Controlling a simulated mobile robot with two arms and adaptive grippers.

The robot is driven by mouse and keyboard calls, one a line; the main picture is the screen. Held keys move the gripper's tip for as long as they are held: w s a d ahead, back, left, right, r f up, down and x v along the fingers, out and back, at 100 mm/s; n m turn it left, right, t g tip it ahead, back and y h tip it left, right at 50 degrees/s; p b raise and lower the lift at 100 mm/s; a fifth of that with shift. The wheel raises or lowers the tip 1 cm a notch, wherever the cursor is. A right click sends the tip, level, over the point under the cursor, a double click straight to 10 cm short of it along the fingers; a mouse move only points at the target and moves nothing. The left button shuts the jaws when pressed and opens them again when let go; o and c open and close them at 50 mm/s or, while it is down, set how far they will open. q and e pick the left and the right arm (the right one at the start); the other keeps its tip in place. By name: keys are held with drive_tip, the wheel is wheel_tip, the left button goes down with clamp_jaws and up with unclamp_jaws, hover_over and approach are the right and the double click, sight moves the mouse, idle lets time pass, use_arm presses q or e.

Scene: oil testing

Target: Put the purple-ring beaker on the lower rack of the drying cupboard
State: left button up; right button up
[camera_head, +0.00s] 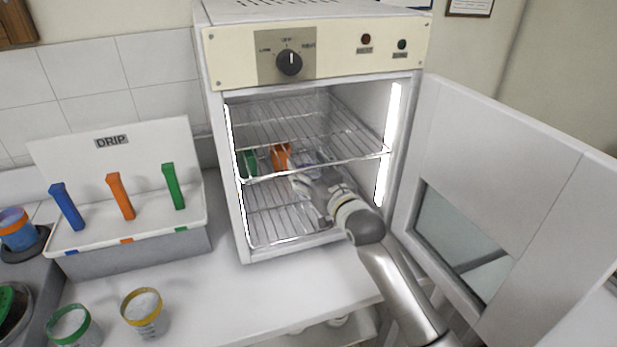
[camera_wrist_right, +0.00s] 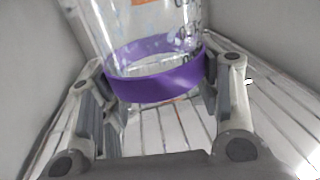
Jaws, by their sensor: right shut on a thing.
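The drying cupboard (camera_head: 318,50) stands open. Its upper rack (camera_head: 300,125) and lower rack (camera_head: 275,222) are wire shelves. My right gripper (camera_head: 312,180) reaches inside, under the front of the upper rack and over the lower rack. In the right wrist view it (camera_wrist_right: 155,110) is shut on the purple-ring beaker (camera_wrist_right: 155,75), a clear beaker with a purple band, with one finger on each side. In the head view the beaker is mostly hidden by the upper rack and gripper. I cannot tell whether its base touches the lower rack. My left gripper is out of view.
A green item (camera_head: 250,163) and an orange item (camera_head: 281,156) show inside the cupboard, left of my gripper. The open door (camera_head: 510,190) is on the right. A drip stand (camera_head: 120,225), a green-ring beaker (camera_head: 73,326) and a yellow-ring beaker (camera_head: 144,312) are left.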

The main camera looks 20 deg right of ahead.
wheel_tip(320, 180, down, 2)
drive_tip(key=shift+f, duration=0.5)
drive_tip(key=shift+f, duration=0.15)
drive_tip(key=o, duration=1.3)
